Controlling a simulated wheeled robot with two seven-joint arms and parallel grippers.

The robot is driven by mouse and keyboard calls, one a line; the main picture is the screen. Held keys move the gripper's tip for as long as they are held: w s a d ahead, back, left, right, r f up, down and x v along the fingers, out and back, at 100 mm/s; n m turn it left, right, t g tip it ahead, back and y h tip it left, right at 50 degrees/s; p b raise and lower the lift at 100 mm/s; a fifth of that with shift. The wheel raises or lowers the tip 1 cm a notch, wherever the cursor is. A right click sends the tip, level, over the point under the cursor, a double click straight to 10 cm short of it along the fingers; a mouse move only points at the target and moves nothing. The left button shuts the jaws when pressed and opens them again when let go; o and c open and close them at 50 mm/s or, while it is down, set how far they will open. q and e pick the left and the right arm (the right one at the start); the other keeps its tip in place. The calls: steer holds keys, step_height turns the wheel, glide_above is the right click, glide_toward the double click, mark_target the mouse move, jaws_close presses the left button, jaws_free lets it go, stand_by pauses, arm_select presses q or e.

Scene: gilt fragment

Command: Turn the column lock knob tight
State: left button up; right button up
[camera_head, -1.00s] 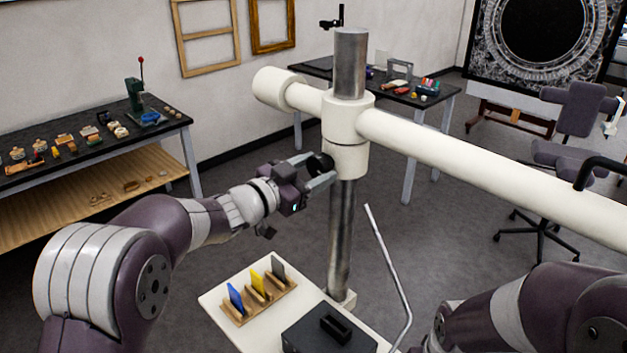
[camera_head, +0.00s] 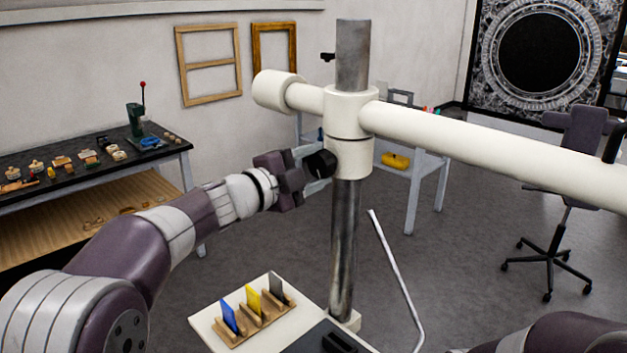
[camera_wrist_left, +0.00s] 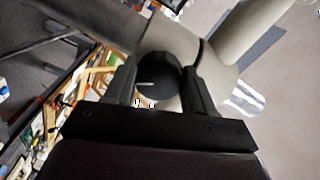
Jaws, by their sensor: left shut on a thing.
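The black column lock knob (camera_head: 321,163) sticks out from the left side of the cream collar (camera_head: 349,150) on the metal column (camera_head: 344,250). My left gripper (camera_head: 314,165) reaches it from the left and is shut on it. In the left wrist view the round knob (camera_wrist_left: 160,75) sits between the two dark fingers, with a pale line on its face. The knob's thread is hidden. My right gripper is out of view; only part of that arm shows at the bottom right.
A thick cream horizontal arm (camera_head: 480,147) runs right from the column. A white base board (camera_head: 207,322) with a wooden rack (camera_head: 262,318) of coloured cards lies below. A thin bent metal rod (camera_head: 396,275) stands right of the column. A workbench (camera_head: 170,150) is at left.

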arm_select(q)
steer(key=shift+r+m+b, duration=0.1)
steer(key=shift+m+b, duration=1.3)
steer(key=shift+m, duration=0.9)
steer(key=o, duration=1)
steer(key=shift+o, duration=0.2)
steer(key=shift+s+a, duration=0.15)
steer(key=shift+s, duration=0.05)
steer(key=b+v, duration=0.3)
steer(key=v, duration=0.9)
steer(key=shift+a, duration=0.1)
